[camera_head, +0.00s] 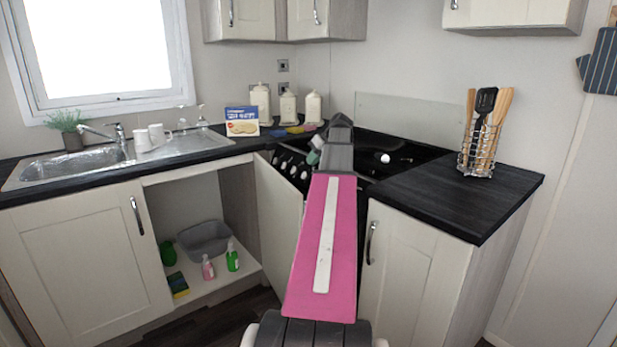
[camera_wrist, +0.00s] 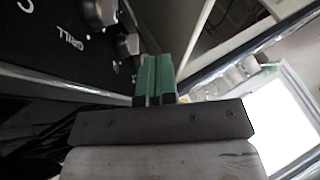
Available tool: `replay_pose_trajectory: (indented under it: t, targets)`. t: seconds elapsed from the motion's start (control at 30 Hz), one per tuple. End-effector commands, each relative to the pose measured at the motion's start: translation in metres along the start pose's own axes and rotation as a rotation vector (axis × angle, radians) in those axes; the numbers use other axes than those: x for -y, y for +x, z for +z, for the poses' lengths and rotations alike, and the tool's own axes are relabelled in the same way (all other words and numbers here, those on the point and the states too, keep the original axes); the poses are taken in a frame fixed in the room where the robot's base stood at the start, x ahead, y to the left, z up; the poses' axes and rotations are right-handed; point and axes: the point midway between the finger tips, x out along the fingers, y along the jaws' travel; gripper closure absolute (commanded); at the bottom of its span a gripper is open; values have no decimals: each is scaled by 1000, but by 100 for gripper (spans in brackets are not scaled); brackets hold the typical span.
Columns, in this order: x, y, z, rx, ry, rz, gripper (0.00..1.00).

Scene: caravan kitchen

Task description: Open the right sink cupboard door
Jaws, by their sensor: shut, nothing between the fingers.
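The right sink cupboard door (camera_head: 279,196) stands swung outward, and the cupboard's inside shows to its left. Its front face and handle are hidden from the head view. My gripper (camera_head: 314,157) is at the door's upper edge, near the oven front, partly hidden by my arm. In the wrist view its green fingers (camera_wrist: 154,76) are together with nothing between them. They lie between the oven control panel and a pale upright panel that looks like the door. I cannot tell whether they touch it.
The oven knobs (camera_wrist: 128,45) are close to the fingers. The cupboard holds a grey basin (camera_head: 206,240), a pink bottle (camera_head: 208,268) and a green bottle (camera_head: 232,257). The left sink door (camera_head: 85,262) is shut. A utensil holder (camera_head: 478,152) stands on the right worktop.

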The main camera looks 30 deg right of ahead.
Motion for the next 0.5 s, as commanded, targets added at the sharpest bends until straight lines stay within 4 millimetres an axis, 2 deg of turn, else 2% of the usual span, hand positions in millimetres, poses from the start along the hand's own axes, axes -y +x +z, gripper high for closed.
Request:
replay_pose_trajectory:
  t: [0.17, 0.5]
  targets:
    - [1, 14, 0, -2, -6, -8, 100]
    - [2, 76, 0, -1, -4, -7, 100]
